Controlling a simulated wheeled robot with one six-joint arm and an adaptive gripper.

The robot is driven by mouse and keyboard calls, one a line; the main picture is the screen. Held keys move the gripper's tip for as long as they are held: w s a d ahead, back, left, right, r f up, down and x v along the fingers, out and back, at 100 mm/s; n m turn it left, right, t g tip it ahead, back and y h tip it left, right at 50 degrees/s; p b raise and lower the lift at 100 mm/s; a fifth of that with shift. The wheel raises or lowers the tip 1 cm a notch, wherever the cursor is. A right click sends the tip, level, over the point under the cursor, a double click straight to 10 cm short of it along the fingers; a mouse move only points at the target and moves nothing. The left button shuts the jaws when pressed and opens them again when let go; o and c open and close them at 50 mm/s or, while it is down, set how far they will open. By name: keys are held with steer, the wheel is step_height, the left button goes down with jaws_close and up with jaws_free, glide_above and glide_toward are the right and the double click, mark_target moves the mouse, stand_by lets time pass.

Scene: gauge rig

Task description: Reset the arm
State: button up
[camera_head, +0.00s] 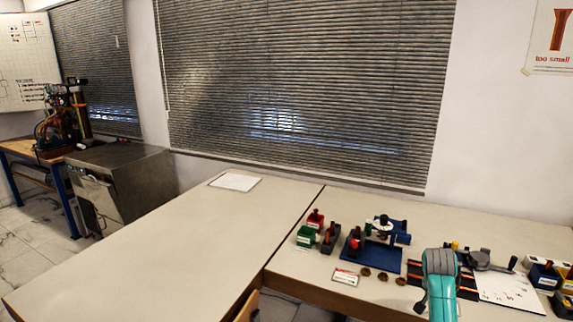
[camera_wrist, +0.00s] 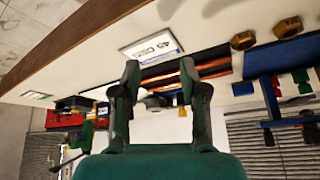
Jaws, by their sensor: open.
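My gripper (camera_wrist: 160,76) shows in the wrist view with its two dark fingers apart and nothing between them. It is open and empty. The wrist view looks upside down over the bench (camera_wrist: 85,65), and beyond the fingers lies a black tray with orange strips (camera_wrist: 207,67). In the head view my teal and grey arm stands at the lower right in front of the bench items. The fingers cannot be made out there, and the arm hides part of the same dark tray (camera_head: 414,268).
A blue gauge rig (camera_head: 371,253), red and green blocks (camera_head: 306,236), several brass nuts (camera_head: 383,278) and a label card (camera_head: 345,277) lie left of my arm. A white sheet (camera_head: 508,290) and small bins (camera_head: 545,276) lie right. The left table (camera_head: 150,245) is mostly clear.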

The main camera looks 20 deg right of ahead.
steer(key=s+a+f+n+t, duration=0.2)
steer(key=a+f+n+t, duration=0.25)
steer(key=a+f, duration=1.15)
steer(key=s+a+f+n+t, duration=0.15)
steer(key=s+a, duration=0.25)
steer(key=a, duration=0.5)
steer(key=s+a+f+n+t, duration=0.1)
steer(key=s+a+n, duration=0.1)
steer(key=s+a, duration=0.45)
steer(key=s+a+r+n+t+y, duration=0.3)
steer(key=s+a+r+n, duration=0.15)
steer(key=s+a, duration=0.75)
steer(key=s+a+r+n+t+y, duration=0.1)
steer(key=s+a+r, duration=0.2)
steer(key=s+r, duration=0.3)
steer(key=s+a+r+n+t+y, duration=0.1)
steer(key=s+a+r, duration=0.3)
steer(key=r, duration=0.6)
steer(key=shift+s+r+n+t+y, duration=0.3)
steer(key=shift+s+n+t, duration=0.25)
steer(key=shift+s, duration=0.5)
